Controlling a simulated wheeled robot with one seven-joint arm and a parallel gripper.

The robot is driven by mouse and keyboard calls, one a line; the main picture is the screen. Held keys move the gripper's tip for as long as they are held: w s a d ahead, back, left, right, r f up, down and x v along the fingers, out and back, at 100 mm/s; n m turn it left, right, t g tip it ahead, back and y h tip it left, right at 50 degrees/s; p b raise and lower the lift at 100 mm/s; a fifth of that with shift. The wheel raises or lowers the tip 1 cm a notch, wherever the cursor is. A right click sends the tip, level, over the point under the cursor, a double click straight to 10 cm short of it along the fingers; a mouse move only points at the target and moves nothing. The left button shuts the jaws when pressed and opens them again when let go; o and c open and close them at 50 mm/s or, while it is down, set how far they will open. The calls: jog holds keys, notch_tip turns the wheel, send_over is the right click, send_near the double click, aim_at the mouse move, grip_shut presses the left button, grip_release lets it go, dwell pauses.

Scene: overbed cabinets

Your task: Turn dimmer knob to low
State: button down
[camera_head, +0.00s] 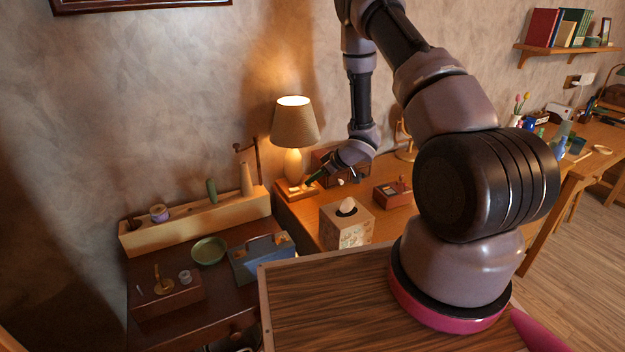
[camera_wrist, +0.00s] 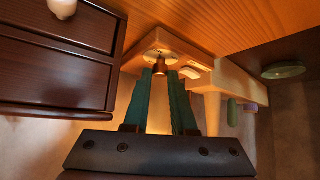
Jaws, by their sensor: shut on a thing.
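The dimmer knob (camera_wrist: 159,71) is a small copper-coloured knob on a round plate on that base. My gripper (camera_wrist: 166,74) has its two green fingers around the knob, shut on it, with the tips close to the plate. In the head view my gripper (camera_head: 314,181) reaches to the right side of the lamp base. The knob is too small and hidden there to make out. I cannot read any setting marks on the plate.
A dark drawer box (camera_wrist: 70,62) stands close beside my gripper. A tissue box (camera_head: 347,222) and a small brown box (camera_head: 392,193) are on the desk nearby. A long wooden holder (camera_head: 195,222) and a green bowl (camera_head: 208,250) stand on the dark cabinet at left.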

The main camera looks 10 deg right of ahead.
jog(key=shift+w+d+n+g+y, duration=0.2)
jog(key=shift+n+g+y, duration=0.35)
jog(key=shift+n, duration=0.45)
jog(key=shift+f, duration=0.1)
jog(key=c, duration=1)
grip_release()
jog(key=shift+a, duration=0.1)
